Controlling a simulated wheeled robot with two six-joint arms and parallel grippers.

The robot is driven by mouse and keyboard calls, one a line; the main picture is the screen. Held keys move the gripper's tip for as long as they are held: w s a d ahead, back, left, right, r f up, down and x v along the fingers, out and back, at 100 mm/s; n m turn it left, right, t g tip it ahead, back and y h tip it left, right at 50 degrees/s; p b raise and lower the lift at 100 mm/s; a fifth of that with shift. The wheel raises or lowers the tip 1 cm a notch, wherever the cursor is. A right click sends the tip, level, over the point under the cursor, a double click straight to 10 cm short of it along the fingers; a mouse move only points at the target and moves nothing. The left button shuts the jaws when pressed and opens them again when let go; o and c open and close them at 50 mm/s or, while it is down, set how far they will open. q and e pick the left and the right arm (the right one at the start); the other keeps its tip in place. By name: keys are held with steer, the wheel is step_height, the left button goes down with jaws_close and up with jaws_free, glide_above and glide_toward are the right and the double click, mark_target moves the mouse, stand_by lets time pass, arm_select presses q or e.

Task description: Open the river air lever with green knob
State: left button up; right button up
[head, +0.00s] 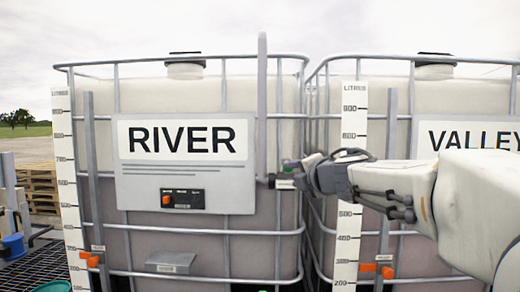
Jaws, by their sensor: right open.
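The tote labelled RIVER (180,138) stands at the left of the head view. A small green spot (286,168), which looks like the green knob, shows at the right edge of this tote, beside the foot of a grey vertical pipe (262,100). My right gripper (296,176) reaches in from the right and is open at the green knob. Its fingers hide most of the knob and lever, so I cannot tell whether the knob is between them or how the lever is turned. My left gripper is not in view.
The tote labelled VALLEY (470,138) stands close on the right, behind my right arm. Orange handles (91,260) sit low on the totes' front. Wooden pallets (38,187) and a blue item (13,244) are at the far left.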

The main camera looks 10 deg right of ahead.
steer(key=w, duration=0.3)
steer(key=w+d+n, duration=0.1)
steer(key=w, duration=0.2)
steer(key=w+n+p, duration=0.1)
steer(key=w, duration=0.3)
steer(key=shift+d+r, duration=0.1)
steer(key=shift+d, duration=0.25)
jaws_close()
stand_by(1.2)
